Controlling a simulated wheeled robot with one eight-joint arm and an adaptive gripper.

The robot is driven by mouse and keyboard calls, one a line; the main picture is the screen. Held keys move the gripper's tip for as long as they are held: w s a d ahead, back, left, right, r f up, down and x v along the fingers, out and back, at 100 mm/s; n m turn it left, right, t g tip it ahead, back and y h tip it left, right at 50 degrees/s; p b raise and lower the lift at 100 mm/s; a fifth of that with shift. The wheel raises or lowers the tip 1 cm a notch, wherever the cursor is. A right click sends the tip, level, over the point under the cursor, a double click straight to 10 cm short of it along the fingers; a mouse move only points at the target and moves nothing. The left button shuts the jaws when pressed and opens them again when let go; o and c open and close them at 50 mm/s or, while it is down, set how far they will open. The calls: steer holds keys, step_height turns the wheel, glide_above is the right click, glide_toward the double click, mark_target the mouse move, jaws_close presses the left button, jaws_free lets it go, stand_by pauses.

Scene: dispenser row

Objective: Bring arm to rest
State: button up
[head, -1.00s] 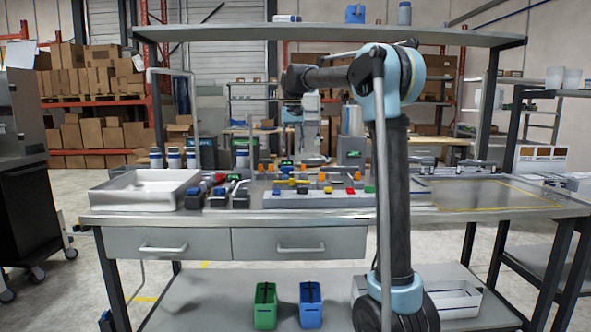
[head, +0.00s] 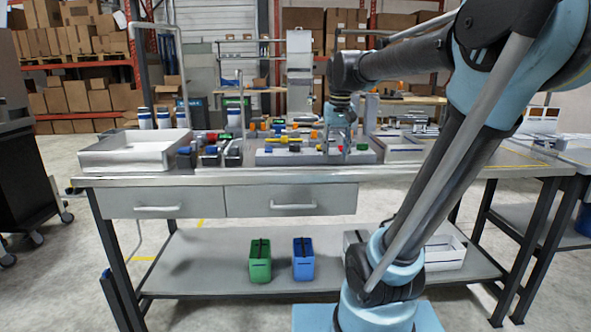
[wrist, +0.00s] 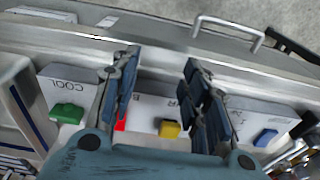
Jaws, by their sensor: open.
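In the head view my gripper (head: 343,150) hangs low at the right end of the dispenser block (head: 275,158) on the workbench. In the wrist view a green tab (wrist: 67,113) sits under a COOL label at the left. A red tab (wrist: 121,121) is partly hidden by the left finger. A yellow tab (wrist: 169,129) shows between the fingers, and a blue tab (wrist: 265,137) lies to the right. Whether the fingers touch the block, I cannot tell.
A white tray (head: 135,163) stands on the bench's left end, and a grey tray (head: 401,156) right of the block. A drawer handle (wrist: 229,29) projects from the bench front. Green (head: 260,262) and blue (head: 303,260) containers stand on the lower shelf.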

steer(key=s+d+f, duration=0.3)
steer(key=s+f, duration=0.6)
steer(key=f, duration=0.1)
steer(key=s+d+f+t, duration=0.1)
steer(key=s+d+f, duration=0.2)
steer(key=s+f, duration=0.6)
step_height(320, 180, down, 2)
steer(key=shift+s+d+f, duration=0.15)
steer(key=shift+s+f, duration=0.1)
